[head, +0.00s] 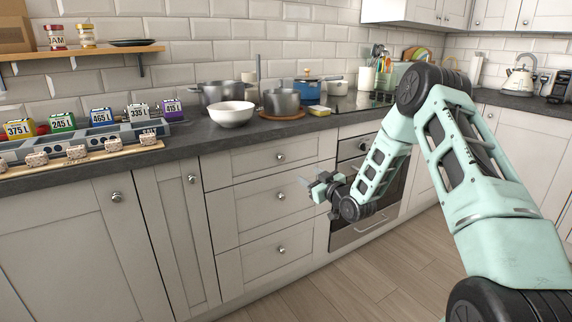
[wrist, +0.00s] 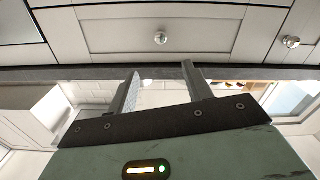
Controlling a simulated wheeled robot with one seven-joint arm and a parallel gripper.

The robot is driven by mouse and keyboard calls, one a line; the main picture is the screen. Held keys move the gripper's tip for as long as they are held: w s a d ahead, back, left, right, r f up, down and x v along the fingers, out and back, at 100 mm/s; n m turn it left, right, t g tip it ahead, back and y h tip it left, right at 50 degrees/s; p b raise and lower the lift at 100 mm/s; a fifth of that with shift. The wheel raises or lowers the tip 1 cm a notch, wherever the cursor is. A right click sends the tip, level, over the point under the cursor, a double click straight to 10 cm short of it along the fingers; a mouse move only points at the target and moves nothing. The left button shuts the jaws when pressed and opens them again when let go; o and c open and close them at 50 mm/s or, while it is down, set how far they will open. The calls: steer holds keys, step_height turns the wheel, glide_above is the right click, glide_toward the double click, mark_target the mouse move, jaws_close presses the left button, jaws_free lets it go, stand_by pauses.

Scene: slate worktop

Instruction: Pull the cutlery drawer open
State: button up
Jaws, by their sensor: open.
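A stack of three pale grey drawers stands below the worktop in the head view. The top drawer (head: 245,166) is shut, with a round silver knob (head: 281,157) at its middle. No label shows which one is the cutlery drawer. My gripper (head: 314,186) is out in front of the drawers, right of the knobs in the picture. In the wrist view, which looks upside down, my gripper (wrist: 160,70) has its two fingers apart with nothing between them. The top drawer's front (wrist: 205,32) and knob (wrist: 161,38) show beyond the fingertips, apart from them.
The slate worktop (head: 190,143) above carries a white bowl (head: 231,113), pots (head: 282,102) and a grey rack (head: 85,140) of labelled items. An oven (head: 358,170) lies right of the drawers, partly behind my arm. The floor (head: 350,283) in front is clear.

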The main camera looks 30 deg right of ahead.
mark_target(283, 159)
steer(key=w, duration=1.5)
steer(key=shift+w+a, duration=0.2)
steer(key=shift+a, duration=0.15)
steer(key=shift+c, duration=0.3)
jaws_close()
steer(key=shift+s, duration=0.1)
